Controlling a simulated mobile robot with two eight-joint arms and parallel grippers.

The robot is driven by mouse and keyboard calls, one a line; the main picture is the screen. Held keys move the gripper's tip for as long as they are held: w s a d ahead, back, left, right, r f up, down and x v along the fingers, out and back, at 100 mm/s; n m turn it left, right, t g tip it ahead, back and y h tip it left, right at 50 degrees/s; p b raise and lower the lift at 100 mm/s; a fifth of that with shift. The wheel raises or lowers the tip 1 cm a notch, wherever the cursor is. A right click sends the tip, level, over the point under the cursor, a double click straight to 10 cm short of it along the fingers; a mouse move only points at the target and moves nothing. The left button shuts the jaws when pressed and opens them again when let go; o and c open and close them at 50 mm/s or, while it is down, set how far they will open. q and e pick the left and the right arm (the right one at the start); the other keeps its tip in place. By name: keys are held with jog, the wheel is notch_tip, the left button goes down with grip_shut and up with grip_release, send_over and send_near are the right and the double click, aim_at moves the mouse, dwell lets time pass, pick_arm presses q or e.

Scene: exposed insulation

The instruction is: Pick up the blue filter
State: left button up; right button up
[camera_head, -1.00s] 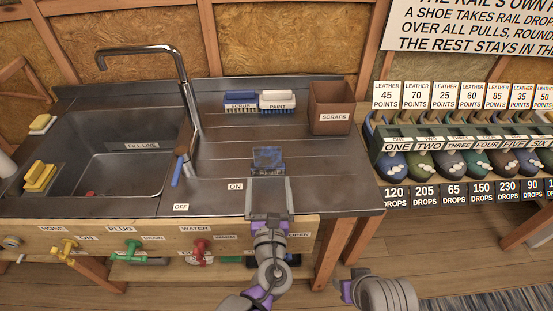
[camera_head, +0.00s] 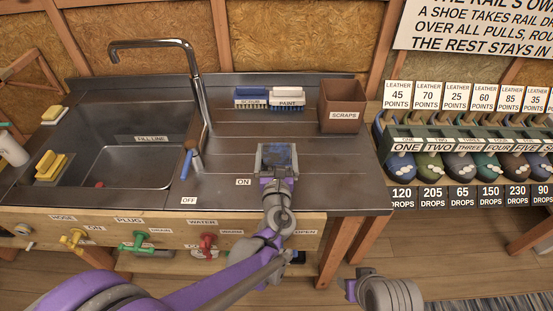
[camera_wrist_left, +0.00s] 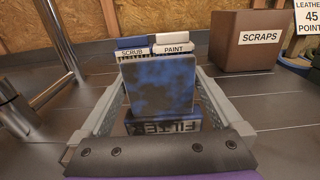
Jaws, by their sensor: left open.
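The blue filter (camera_head: 277,153) is a mottled blue and black square block on the counter, right of the tap. In the left wrist view the blue filter (camera_wrist_left: 158,82) stands upright, with a dark base labelled FILTER (camera_wrist_left: 163,124) in front of it. My left gripper (camera_head: 277,147) is open, with one finger on each side of the filter. In the left wrist view the open left gripper (camera_wrist_left: 160,75) reaches past the filter's sides; I cannot tell if either finger touches it. My right gripper is not clearly in view.
The SCRUB brush (camera_head: 251,95) and PAINT brush (camera_head: 287,96) lie behind the filter. The brown SCRAPS bin (camera_head: 343,103) is at the back right. The tall tap (camera_head: 203,95) and the sink (camera_head: 130,165) are on the left. Bare counter (camera_head: 335,180) lies to the right.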

pick_arm(q)
jog(key=shift+r, duration=0.1)
jog(key=c, duration=1)
